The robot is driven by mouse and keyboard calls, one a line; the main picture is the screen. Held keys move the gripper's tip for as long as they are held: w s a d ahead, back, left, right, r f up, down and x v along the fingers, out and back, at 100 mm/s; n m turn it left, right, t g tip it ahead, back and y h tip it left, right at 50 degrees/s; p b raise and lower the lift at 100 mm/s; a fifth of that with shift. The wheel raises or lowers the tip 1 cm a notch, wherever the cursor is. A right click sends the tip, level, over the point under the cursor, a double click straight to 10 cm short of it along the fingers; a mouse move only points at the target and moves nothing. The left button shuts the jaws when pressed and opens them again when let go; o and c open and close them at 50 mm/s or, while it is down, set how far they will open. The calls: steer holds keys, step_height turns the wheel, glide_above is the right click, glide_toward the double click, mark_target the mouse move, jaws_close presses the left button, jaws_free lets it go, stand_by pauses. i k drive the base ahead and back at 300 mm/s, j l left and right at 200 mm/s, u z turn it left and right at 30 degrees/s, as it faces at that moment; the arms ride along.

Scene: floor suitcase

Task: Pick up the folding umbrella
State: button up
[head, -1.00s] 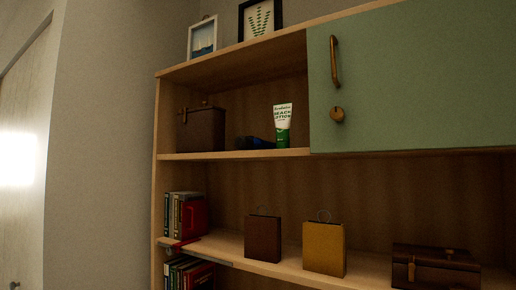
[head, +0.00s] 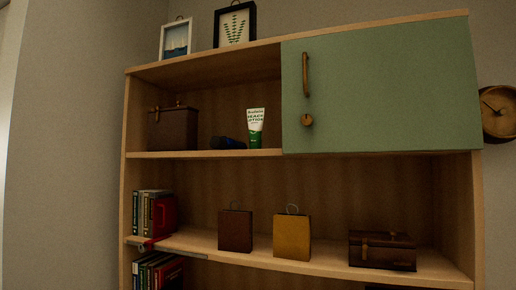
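A small dark blue object (head: 228,143) lies on the upper shelf of the bookcase, between a dark brown case and a white and green lotion tube. It may be the folding umbrella, but it is small and dim, so I cannot be sure. The lotion tube (head: 256,128) stands upright just to its right. The brown case (head: 173,129) is to its left. My gripper is not in view.
A green door (head: 400,90) with a brass handle covers the upper right of the bookcase. The shelf below holds books, a red item (head: 163,216), two bags and a brown chest (head: 382,250). Two picture frames stand on top. A clock (head: 497,113) hangs at right.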

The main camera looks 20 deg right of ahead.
mark_target(216, 143)
steer(key=i+j+z, duration=0.1)
steer(key=z, duration=0.4)
steer(key=j+z, duration=0.3)
steer(key=z, duration=0.2)
steer(key=i+j+z, duration=0.1)
steer(key=j+z, duration=0.2)
steer(key=z, duration=0.15)
steer(key=j+z, duration=0.15)
steer(key=j, duration=0.3)
steer(key=j+z, duration=0.15)
steer(key=j, duration=0.3)
steer(key=k+j+z, duration=0.2)
steer(key=j, duration=0.25)
steer(key=j+z, duration=0.15)
steer(key=j, duration=0.3)
steer(key=k+j+z, duration=0.15)
steer(key=j, duration=0.25)
steer(key=k+j+z, duration=0.15)
steer(key=j, duration=0.25)
steer(key=k+j, duration=0.1)
steer(key=j, duration=0.3)
steer(key=k+j, duration=0.15)
steer(key=j, duration=0.25)
steer(key=k+j, duration=0.1)
steer(key=j, duration=0.25)
steer(key=k+j, duration=0.1)
steer(key=j, duration=0.3)
steer(key=k+j, duration=0.15)
steer(key=j, duration=0.25)
